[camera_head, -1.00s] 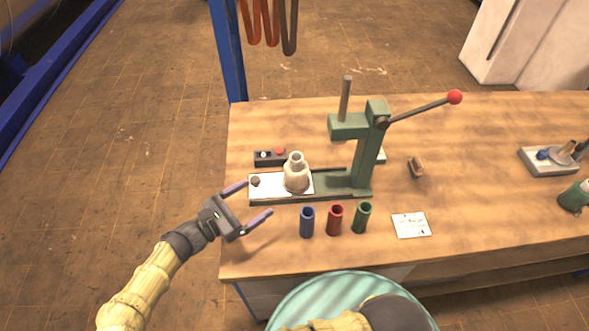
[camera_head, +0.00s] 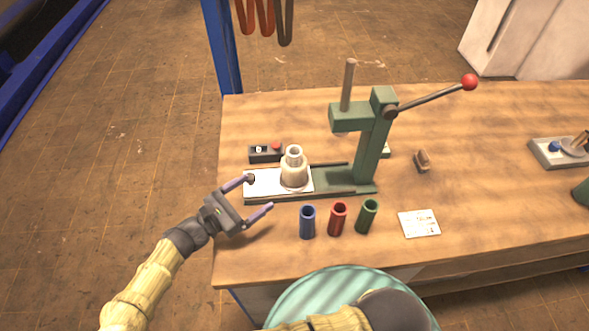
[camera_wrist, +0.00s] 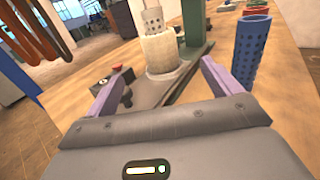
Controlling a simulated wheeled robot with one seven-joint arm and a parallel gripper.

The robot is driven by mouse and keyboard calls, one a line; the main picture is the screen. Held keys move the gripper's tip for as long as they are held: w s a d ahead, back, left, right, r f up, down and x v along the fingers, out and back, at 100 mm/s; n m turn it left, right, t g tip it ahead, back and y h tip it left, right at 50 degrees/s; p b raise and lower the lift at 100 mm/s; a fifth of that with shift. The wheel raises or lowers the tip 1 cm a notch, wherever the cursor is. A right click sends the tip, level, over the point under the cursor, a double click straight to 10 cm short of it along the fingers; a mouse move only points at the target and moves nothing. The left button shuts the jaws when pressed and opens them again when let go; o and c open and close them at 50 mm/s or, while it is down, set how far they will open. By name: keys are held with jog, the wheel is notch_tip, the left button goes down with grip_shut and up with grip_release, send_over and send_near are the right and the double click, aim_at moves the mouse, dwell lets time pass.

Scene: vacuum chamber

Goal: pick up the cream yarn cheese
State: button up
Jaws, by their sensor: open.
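The cream yarn cheese (camera_head: 294,174) stands upright on the white plate at the left end of a green press base. A pale perforated tube (camera_head: 294,152) sticks out of its top. In the wrist view the cheese (camera_wrist: 160,53) is straight ahead, between and beyond the purple fingers. My gripper (camera_head: 261,195) is open and empty, to the left of the cheese and apart from it. One finger is near the dark knob on the white plate. The gripper's open fingers (camera_wrist: 158,88) also show in the wrist view.
The green lever press (camera_head: 370,140) rises to the right of the cheese. Blue (camera_head: 307,222), red (camera_head: 338,219) and green (camera_head: 367,216) tubes stand in front of it. A dark button box (camera_head: 265,153) lies behind the plate. A white card (camera_head: 419,223) lies on the right.

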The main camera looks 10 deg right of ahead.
aim_at(284, 173)
jog(key=p+x, duration=0.2)
jog(key=x, duration=0.9)
jog(key=shift+w, duration=0.1)
jog(key=shift+p, duration=0.3)
jog(key=p+x, duration=0.2)
jog(key=x, duration=0.2)
jog(key=shift+w+r, duration=0.15)
jog(key=shift+r, duration=0.05)
jog(key=shift+w+d+f, duration=0.1)
jog(key=shift+w+d, duration=0.2)
jog(key=shift+d, duration=0.1)
jog(key=shift+s, duration=0.1)
jog(key=shift+c, duration=0.4)
jog(key=c, duration=1.1)
